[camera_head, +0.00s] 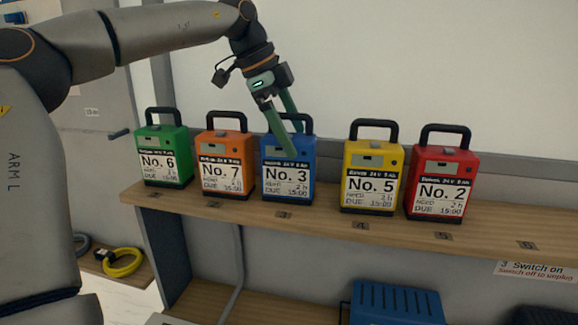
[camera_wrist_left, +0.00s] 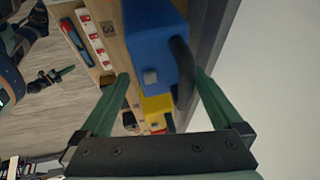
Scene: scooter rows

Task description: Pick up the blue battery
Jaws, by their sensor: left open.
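The blue battery (camera_head: 288,170), labelled No. 3, stands upright on the wooden shelf with a black handle on top. My left gripper (camera_head: 294,142) is open at its top, and its fingers hide part of the handle. In the left wrist view the blue battery (camera_wrist_left: 152,40) is close, and its black handle (camera_wrist_left: 184,70) shows between the two open green fingers of my left gripper (camera_wrist_left: 162,75). I cannot tell whether a finger touches it. What looks like my right gripper (camera_wrist_left: 52,78) is small at the far left of the wrist view, its jaws unclear.
On the shelf (camera_head: 330,222), a green battery (camera_head: 165,150) and an orange battery (camera_head: 225,160) stand left of the blue one. A yellow battery (camera_head: 370,178) and a red battery (camera_head: 440,182) stand right. A blue ribbed box (camera_head: 395,302) and yellow cable (camera_head: 122,262) are lower down.

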